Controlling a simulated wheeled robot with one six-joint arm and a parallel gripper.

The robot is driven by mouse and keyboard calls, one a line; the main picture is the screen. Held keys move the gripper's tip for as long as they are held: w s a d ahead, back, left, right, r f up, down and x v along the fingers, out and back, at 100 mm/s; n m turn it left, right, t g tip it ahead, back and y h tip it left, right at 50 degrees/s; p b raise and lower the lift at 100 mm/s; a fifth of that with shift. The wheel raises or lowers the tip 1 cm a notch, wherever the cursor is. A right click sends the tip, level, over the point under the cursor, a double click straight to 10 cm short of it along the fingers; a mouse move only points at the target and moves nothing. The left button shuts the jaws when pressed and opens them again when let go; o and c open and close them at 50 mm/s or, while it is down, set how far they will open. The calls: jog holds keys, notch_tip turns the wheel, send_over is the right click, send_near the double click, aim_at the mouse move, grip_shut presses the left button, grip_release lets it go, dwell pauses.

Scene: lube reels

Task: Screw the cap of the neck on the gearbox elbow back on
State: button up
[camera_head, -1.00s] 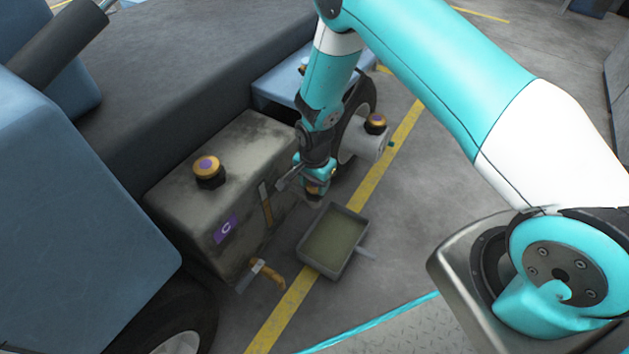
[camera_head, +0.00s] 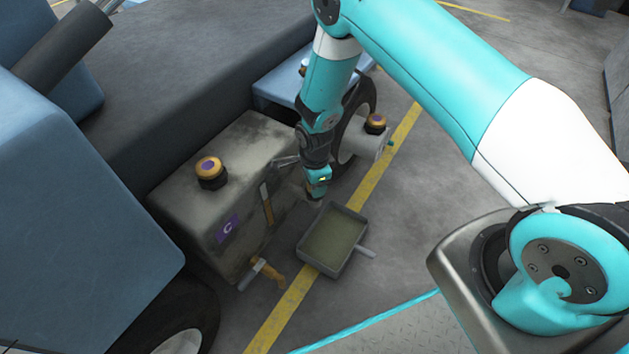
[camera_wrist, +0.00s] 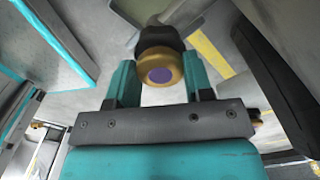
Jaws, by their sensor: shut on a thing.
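My gripper (camera_head: 318,184) is low beside the grimy gearbox tank (camera_head: 215,205) labelled C, on its right side. In the wrist view the two teal fingers of my gripper (camera_wrist: 158,84) are on either side of a gold cap (camera_wrist: 160,72) with a purple disc and are shut on it. A black round part (camera_wrist: 160,38) lies directly beyond the cap, in line with it. I cannot tell whether it is the neck or how the cap sits on it. In the head view the held cap is hidden by my gripper.
A gold-and-purple cap (camera_head: 209,168) stands on the tank's top. Another (camera_head: 376,121) sits on a pale cylinder behind. A grey drip tray (camera_head: 303,262) stands on the floor, near a brass tap (camera_head: 268,270). A wheel (camera_head: 366,95) is behind my arm.

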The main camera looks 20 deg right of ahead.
jog(key=shift+m, duration=0.3)
jog(key=o, duration=1.4)
jog(key=shift+o, duration=0.2)
jog(key=shift+r, duration=0.1)
notch_tip(320, 180, up, 6)
jog(key=p, duration=0.5)
